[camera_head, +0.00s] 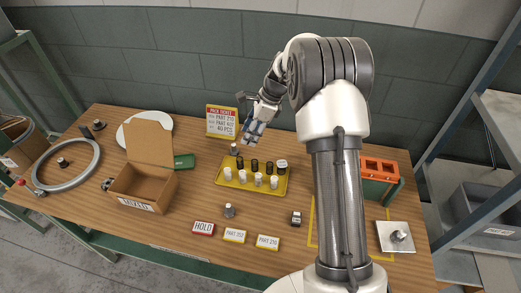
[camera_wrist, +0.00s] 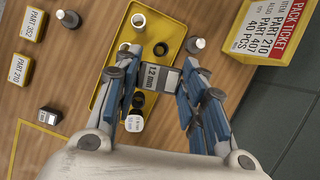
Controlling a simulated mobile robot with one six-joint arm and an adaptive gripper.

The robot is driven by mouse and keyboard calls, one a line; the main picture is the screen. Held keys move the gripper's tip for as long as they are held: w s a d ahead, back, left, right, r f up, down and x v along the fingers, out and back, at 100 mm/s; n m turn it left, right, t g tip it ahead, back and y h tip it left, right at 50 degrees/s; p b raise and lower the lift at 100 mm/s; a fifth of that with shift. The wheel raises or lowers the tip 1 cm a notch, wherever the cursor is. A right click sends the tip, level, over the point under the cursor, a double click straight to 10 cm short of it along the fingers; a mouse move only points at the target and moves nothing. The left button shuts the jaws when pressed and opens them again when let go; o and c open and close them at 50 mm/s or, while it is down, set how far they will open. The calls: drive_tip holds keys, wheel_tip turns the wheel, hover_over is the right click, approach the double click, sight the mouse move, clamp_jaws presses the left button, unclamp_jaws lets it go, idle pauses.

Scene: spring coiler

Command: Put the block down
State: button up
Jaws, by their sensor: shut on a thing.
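My gripper (camera_head: 254,131) is raised near the back of the table, just behind the yellow tray (camera_head: 222,183). In the wrist view my gripper (camera_wrist: 158,76) has its blue-grey fingers closed on both sides of a small grey and black block (camera_wrist: 157,78) marked "1.2 mm". The block is held between the fingertips, with the tray and table seen below it. The gap under the block cannot be measured. A similar small dark block (camera_head: 297,218) with a pale label stands on the table at the front; it also shows in the wrist view (camera_wrist: 49,118).
The tray holds several white and black cylinders. A pack ticket sign (camera_head: 222,121) stands behind it. An open cardboard box (camera_head: 143,190) is at left, an orange-topped bin (camera_head: 378,172) at right. HOLD (camera_head: 203,228) and PART signs line the front.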

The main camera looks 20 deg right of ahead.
drive_tip(key=w+d+r+m+t+h, duration=0.35)
drive_tip(key=w+d+m, duration=0.35)
drive_tip(key=m, duration=0.4)
drive_tip(key=shift+g, duration=0.35)
drive_tip(key=f+b, duration=0.1)
drive_tip(key=f, duration=0.5)
drive_tip(key=f+b, duration=0.2)
drive_tip(key=f, duration=0.5)
drive_tip(key=f+b, duration=0.2)
drive_tip(key=f, duration=0.4)
drive_tip(key=shift+w+a+f, duration=0.15)
drive_tip(key=shift+w, duration=0.15)
drive_tip(key=o, duration=1.2)
drive_tip(key=shift+o, duration=0.2)
